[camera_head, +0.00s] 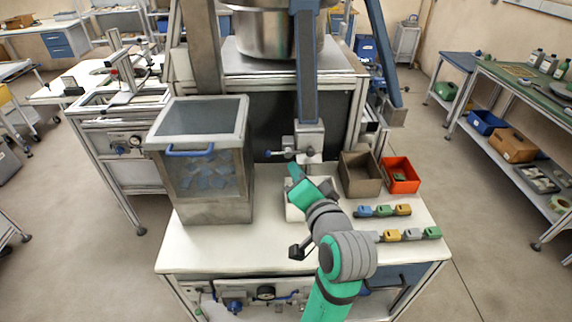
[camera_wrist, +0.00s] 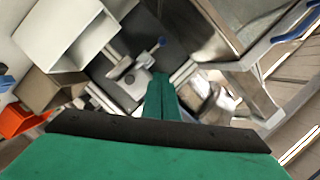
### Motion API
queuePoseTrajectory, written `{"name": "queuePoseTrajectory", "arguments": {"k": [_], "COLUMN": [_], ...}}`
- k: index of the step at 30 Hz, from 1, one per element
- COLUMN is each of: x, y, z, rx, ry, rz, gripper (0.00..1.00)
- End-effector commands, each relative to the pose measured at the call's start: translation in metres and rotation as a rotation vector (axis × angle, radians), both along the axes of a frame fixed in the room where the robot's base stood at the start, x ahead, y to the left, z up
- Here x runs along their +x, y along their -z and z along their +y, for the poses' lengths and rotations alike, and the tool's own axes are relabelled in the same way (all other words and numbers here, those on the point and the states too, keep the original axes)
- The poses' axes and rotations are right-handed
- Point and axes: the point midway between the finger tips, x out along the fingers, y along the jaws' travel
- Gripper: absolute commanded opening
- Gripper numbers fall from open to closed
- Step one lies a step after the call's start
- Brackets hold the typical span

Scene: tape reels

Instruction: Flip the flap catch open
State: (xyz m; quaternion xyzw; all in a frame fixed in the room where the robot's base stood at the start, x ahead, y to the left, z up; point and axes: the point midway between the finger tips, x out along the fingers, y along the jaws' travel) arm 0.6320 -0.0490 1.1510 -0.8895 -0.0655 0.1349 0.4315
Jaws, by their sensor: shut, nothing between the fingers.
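My gripper (camera_head: 294,172) is over the worktable, in front of the grey fixture post (camera_head: 309,138). In the wrist view its green fingers (camera_wrist: 162,90) are together with nothing between them. A small metal lever with a blue tip (camera_head: 270,154) sticks out left from the foot of the post, just beyond the fingertips. It also shows ahead of the fingers in the wrist view (camera_wrist: 160,43). I cannot tell for sure whether this lever is the flap catch. Touch between fingers and lever cannot be made out; they look apart.
A clear-walled bin (camera_head: 200,208) with a blue handle (camera_head: 190,153) stands close on the left. A white box (camera_head: 293,212) lies partly under my gripper. A grey-brown box (camera_head: 360,176) and an orange box (camera_head: 401,174) stand right, behind several small coloured blocks (camera_head: 384,210). The table's front left is clear.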

Motion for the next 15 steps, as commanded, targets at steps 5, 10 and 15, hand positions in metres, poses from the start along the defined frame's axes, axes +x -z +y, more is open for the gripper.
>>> {"name": "queuePoseTrajectory", "arguments": {"k": [5,10,15], "x": [0.026,0.057,0.087], "y": [0.005,0.012,0.017], "z": [0.008,0.015,0.022], "rx": [0.000,0.000,0.000], "ry": [-0.003,-0.004,-0.002], "rz": [0.002,0.003,0.002], "gripper": [0.00,0.00,0.00]}}
